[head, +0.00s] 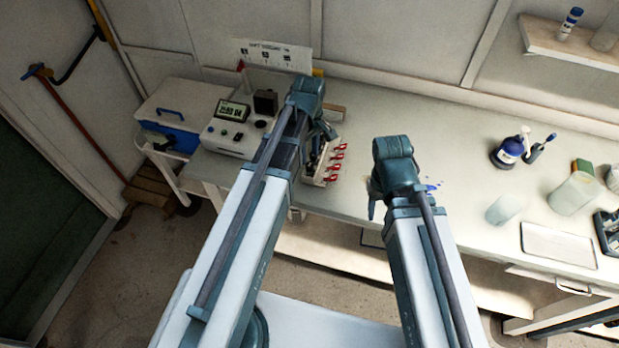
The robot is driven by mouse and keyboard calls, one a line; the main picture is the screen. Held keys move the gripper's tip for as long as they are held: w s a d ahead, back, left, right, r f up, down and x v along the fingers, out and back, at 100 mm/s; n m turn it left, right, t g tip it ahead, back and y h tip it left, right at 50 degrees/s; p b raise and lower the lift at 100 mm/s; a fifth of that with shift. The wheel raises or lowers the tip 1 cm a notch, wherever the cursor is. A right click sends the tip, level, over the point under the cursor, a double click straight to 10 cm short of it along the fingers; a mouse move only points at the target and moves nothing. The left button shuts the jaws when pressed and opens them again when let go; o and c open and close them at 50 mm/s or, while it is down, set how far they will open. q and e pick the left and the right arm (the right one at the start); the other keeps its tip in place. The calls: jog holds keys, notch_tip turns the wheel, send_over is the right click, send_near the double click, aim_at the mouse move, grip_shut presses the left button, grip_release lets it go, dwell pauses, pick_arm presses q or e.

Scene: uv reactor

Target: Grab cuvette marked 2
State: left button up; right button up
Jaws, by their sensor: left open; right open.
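A pale rack (311,181) stands on the bench with several red-topped cuvettes (336,157) in a row along its right side. Their number marks are too small to read, so I cannot tell which is number 2. My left gripper (318,146) is open, right at the upper left part of the rack, and my arm hides part of the rack. I cannot tell whether its fingers touch a cuvette. My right gripper (372,207) is open and empty near the bench's front edge, to the right of the rack.
A grey device with a display (234,110) stands left of the rack, beside a blue-and-white box (178,110). A bottle (509,150), beakers (505,209) and a flat tray (558,245) stand at the right. The bench middle is mostly clear.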

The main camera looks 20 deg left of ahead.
aim_at(309, 164)
pick_arm(q)
jog(key=shift+f, duration=0.55)
pick_arm(e)
jog(key=shift+f, duration=0.6)
pick_arm(q)
jog(key=shift+f, duration=0.1)
pick_arm(e)
jog(key=shift+f, duration=0.1)
pick_arm(q)
notch_tip(309, 164, down, 5)
jog(key=b, duration=0.5)
jog(key=shift+w+f+b, duration=0.1)
jog(key=shift+w+b, duration=0.05)
jog(key=shift+b, duration=0.2)
pick_arm(e)
notch_tip(309, 164, down, 5)
pick_arm(q)
grip_shut()
